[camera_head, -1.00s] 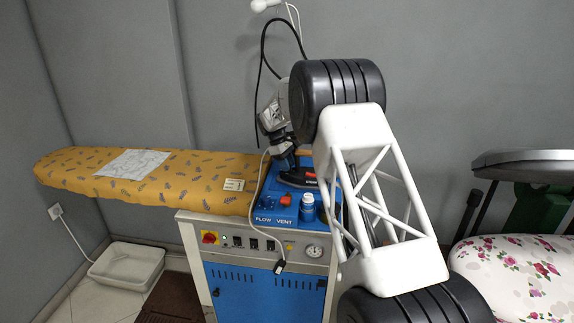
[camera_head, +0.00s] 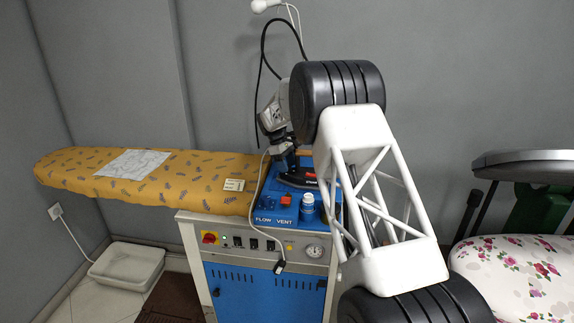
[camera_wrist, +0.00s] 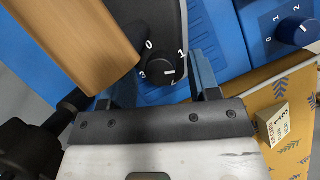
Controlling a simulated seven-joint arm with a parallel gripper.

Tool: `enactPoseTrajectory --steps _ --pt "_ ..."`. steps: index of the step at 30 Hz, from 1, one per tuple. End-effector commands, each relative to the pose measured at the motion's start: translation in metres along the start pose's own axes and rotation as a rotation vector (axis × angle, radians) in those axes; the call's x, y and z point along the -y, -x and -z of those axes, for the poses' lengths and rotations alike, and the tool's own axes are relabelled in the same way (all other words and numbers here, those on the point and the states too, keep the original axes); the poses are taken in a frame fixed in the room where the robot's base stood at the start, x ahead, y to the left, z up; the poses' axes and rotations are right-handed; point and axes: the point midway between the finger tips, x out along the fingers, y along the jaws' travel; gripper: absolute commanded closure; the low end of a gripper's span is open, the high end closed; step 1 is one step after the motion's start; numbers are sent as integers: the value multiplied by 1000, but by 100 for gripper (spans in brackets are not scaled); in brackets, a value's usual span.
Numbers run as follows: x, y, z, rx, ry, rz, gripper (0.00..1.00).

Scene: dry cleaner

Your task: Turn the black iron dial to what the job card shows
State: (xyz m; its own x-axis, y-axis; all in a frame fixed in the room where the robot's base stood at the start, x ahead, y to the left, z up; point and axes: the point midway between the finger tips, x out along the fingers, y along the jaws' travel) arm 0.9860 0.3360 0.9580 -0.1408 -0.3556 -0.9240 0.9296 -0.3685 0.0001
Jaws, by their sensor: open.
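The black iron (camera_head: 298,181) with a wooden handle (camera_wrist: 78,38) rests on the blue panel of the ironing station. Its black dial (camera_wrist: 155,68), marked 0 to 3, shows in the wrist view. The dial's white mark points right, roughly between 1 and the partly hidden 2. My gripper (camera_wrist: 163,80) is open, with one finger on each side of the dial; I cannot tell whether they touch it. In the head view my gripper (camera_head: 284,160) is over the iron and hides its dial. The job card (camera_wrist: 275,124) stands on the yellow board; its numbers are small, and a 3 seems to show.
A white cloth (camera_head: 133,163) lies on the yellow board (camera_head: 190,170). A black hose (camera_head: 264,50) hangs behind my arm. A floral board (camera_head: 510,270) is at right.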

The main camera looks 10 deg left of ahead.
Motion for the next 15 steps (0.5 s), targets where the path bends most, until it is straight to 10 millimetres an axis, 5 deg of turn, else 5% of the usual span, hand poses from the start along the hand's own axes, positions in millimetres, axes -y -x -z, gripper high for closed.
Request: enactPoseTrajectory --steps 15 --pt "0 40 0 -1 0 -1 44"
